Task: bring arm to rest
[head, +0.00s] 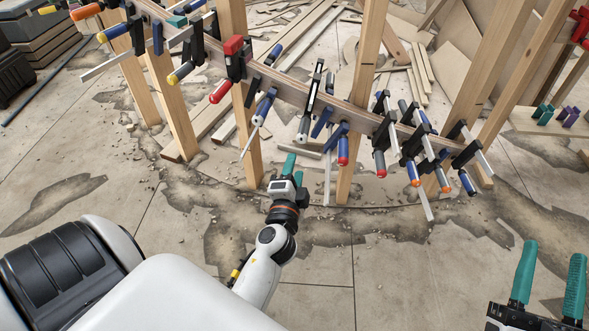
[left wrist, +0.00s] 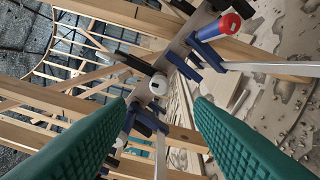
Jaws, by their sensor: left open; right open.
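My left gripper (head: 293,168) reaches up from below in the head view, below the curved stringer (head: 285,88), its teal fingers close to a wooden post. In the left wrist view the left gripper (left wrist: 160,100) has its fingers wide apart with nothing held between them. Beyond them are a white-ended clamp (left wrist: 158,86) and a clamp with a red and blue handle (left wrist: 222,32). My right gripper (head: 548,272) is at the lower right of the head view, its two teal fingers apart and empty, over bare floor.
Several bar clamps line the stringer, including a red one (head: 232,62) and a white-ended one (head: 304,128). Wooden posts (head: 364,75) hold it up. Loose boards lie behind. A bench (head: 550,122) with small clamps stands at right. The stained floor (head: 330,275) in front is clear.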

